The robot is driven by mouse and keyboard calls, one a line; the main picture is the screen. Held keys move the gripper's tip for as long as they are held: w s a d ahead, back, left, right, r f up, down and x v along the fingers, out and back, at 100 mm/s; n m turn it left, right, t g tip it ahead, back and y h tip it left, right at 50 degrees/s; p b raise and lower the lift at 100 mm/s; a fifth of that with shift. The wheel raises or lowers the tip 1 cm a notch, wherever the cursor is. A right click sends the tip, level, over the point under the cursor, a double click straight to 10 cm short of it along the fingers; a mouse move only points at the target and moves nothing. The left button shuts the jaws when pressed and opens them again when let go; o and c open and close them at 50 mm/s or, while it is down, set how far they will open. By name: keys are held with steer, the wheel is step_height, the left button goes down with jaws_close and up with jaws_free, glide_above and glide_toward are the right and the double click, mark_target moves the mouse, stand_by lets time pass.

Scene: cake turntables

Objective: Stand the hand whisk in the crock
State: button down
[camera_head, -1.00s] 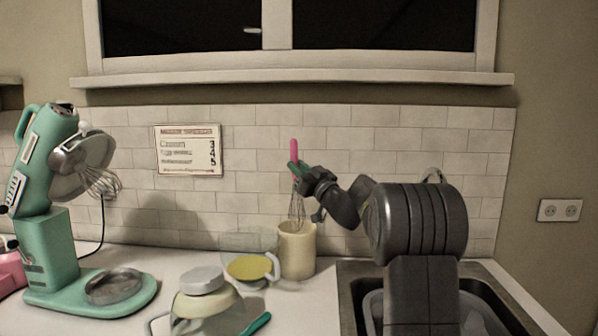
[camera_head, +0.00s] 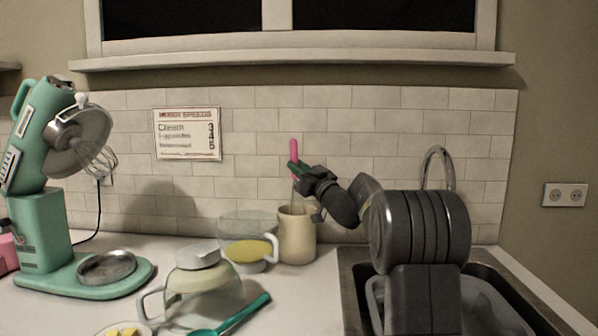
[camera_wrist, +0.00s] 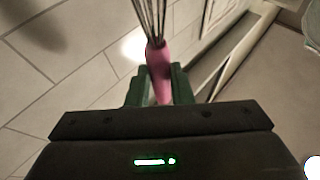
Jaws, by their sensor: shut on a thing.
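The hand whisk has a pink handle (camera_head: 293,150) that sticks up above my gripper (camera_head: 297,168) in the head view. My gripper's green fingers are shut on the pink handle, which also shows in the wrist view (camera_wrist: 158,62) between the green fingertips (camera_wrist: 160,76). The whisk is about upright, with its wires pointing down at the crock. The cream-coloured crock (camera_head: 297,240) stands on the counter directly below my gripper. The lower wires are hidden behind the crock's wall, so the wire end appears to be inside its mouth.
Left of the crock stand a clear jug with yellow contents (camera_head: 247,252) and a lidded glass pot (camera_head: 203,285). A green spatula (camera_head: 235,315) lies in front. A mint stand mixer (camera_head: 45,230) is at the left. The sink (camera_head: 500,290) is at the right.

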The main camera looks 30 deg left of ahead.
steer(key=shift+f+b, duration=2.45)
steer(key=shift+b, duration=0.55)
steer(key=c, duration=1.2)
jaws_free()
steer(key=b+v, duration=0.2)
steer(key=v, duration=1.1)
steer(key=shift+d, duration=0.35)
steer(key=shift+s+f, duration=0.1)
steer(key=shift+f, duration=0.05)
steer(key=p+x, duration=0.1)
steer(key=x, duration=0.3)
steer(key=p+x, duration=0.1)
steer(key=x, duration=0.4)
steer(key=p+x, duration=0.1)
steer(key=x, duration=0.4)
steer(key=shift+r, duration=0.45)
steer(key=shift+d+r+p, duration=0.1)
steer(key=shift+r+p, duration=0.4)
steer(key=shift+p, duration=0.4)
